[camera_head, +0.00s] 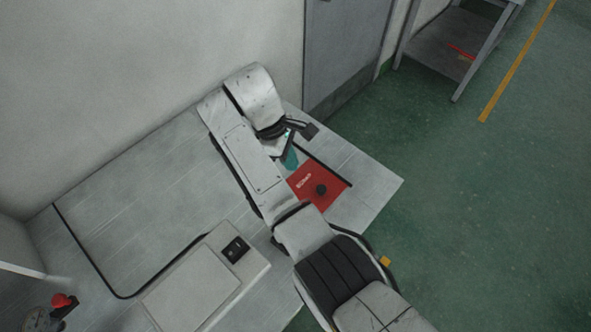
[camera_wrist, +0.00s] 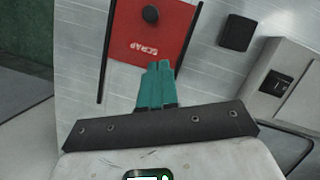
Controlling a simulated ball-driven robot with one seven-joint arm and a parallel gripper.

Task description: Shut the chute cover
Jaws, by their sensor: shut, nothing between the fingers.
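The chute cover is a flat red panel (camera_head: 306,194) with "SCRAP" lettering and a black round knob (camera_head: 321,190), set in the grey worktop. It also shows at the top of the wrist view (camera_wrist: 155,38), between two thin black rails. The left rail (camera_wrist: 104,78) there runs on past the panel's edge toward me. My gripper (camera_wrist: 160,66) has teal fingers, shut together and empty. Their tips overlap the panel's lettered edge in the wrist view, apart from the knob. In the head view my gripper (camera_head: 291,158) is beside the panel; my arm hides part of this area. No chute opening shows.
A pale machine with a black switch (camera_head: 235,250) stands on the worktop; it also shows in the wrist view (camera_wrist: 274,84). A black block (camera_wrist: 236,33) lies right of the panel there. The wall (camera_head: 150,70) is behind. Green floor (camera_head: 470,200) is clear at right.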

